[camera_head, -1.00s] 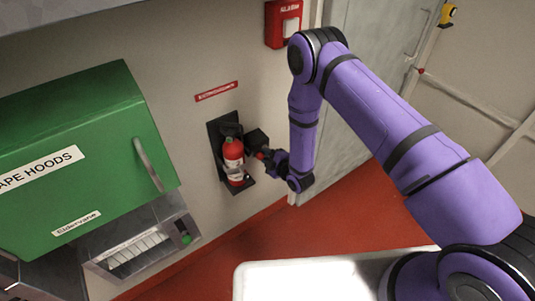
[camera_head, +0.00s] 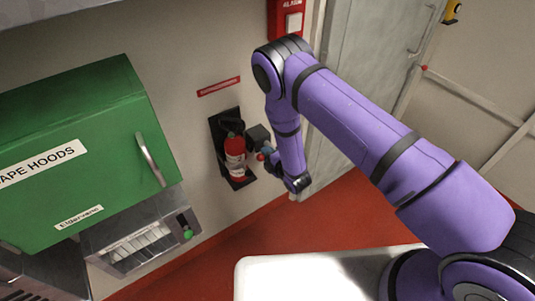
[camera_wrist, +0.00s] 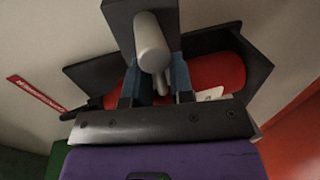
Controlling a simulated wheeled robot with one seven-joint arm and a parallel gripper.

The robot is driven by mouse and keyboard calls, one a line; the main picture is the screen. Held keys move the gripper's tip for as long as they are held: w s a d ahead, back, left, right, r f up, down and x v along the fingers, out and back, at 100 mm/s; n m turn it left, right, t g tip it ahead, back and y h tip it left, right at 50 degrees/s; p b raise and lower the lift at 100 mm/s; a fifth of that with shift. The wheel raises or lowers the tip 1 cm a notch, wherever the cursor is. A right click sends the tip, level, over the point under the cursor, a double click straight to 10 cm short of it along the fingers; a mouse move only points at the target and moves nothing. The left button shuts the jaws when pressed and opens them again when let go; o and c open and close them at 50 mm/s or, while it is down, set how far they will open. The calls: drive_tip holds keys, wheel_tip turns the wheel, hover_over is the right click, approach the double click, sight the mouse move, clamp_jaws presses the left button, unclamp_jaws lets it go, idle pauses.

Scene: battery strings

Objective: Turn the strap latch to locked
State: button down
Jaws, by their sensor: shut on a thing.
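The red fire extinguisher (camera_head: 235,163) stands in a dark wall bracket (camera_head: 216,124). In the wrist view the extinguisher (camera_wrist: 222,74) lies behind my gripper, between dark bracket walls (camera_wrist: 255,62). The strap latch appears to be the grey rounded lever (camera_wrist: 152,45) in front of a dark block (camera_wrist: 120,12). My gripper (camera_wrist: 157,88) has its blue fingers on either side of the lever and is shut on it. In the head view my gripper (camera_head: 267,153) is at the extinguisher's right side. The strap and any lock marking cannot be made out.
A red label strip (camera_head: 218,87) is on the wall above the bracket. A green escape-hood cabinet (camera_head: 100,120) with a handle is at left, above a grey unit (camera_head: 135,235). A red alarm box (camera_head: 288,20) and grey door (camera_head: 365,80) are at right. Red floor lies below.

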drive_tip(key=shift+s+a+f, duration=0.1)
drive_tip(key=shift+s+f, duration=0.05)
drive_tip(key=shift+s, duration=0.05)
drive_tip(key=c, duration=1.2)
unclamp_jaws()
drive_tip(key=shift+w, duration=0.1)
drive_tip(key=v, duration=1.1)
drive_tip(key=shift+w, duration=0.1)
